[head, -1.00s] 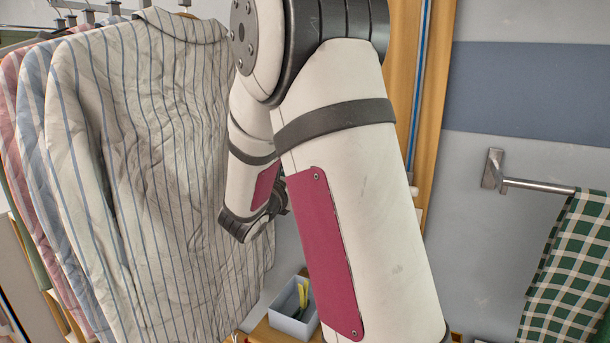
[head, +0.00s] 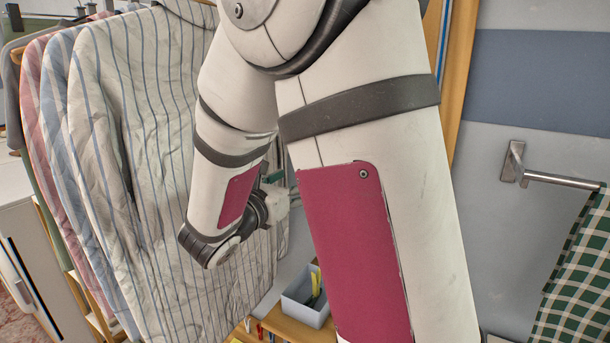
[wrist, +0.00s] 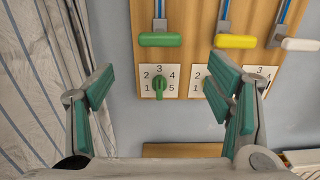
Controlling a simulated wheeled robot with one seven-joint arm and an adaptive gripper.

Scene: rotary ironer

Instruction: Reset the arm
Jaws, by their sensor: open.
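My gripper (wrist: 162,112) is open and empty in the wrist view, its teal-padded fingers spread to either side. Between and beyond the fingers is a wooden panel (wrist: 190,58) on the wall. It carries a green dial (wrist: 158,86) with numbers around it and a green handle (wrist: 160,40) above. Further dials sit to the right, partly behind the right finger. In the head view my arm fills the middle, and my gripper (head: 280,190) shows only in part behind the forearm, in front of the striped shirt.
A striped shirt (head: 165,150) hangs on a rail at the left with other shirts behind it. A grey bin (head: 305,300) stands on a wooden shelf below. A green checked towel (head: 575,280) hangs from a wall bar (head: 560,180) at the right. A yellow handle (wrist: 237,41) and a white handle (wrist: 300,44) are on the panel.

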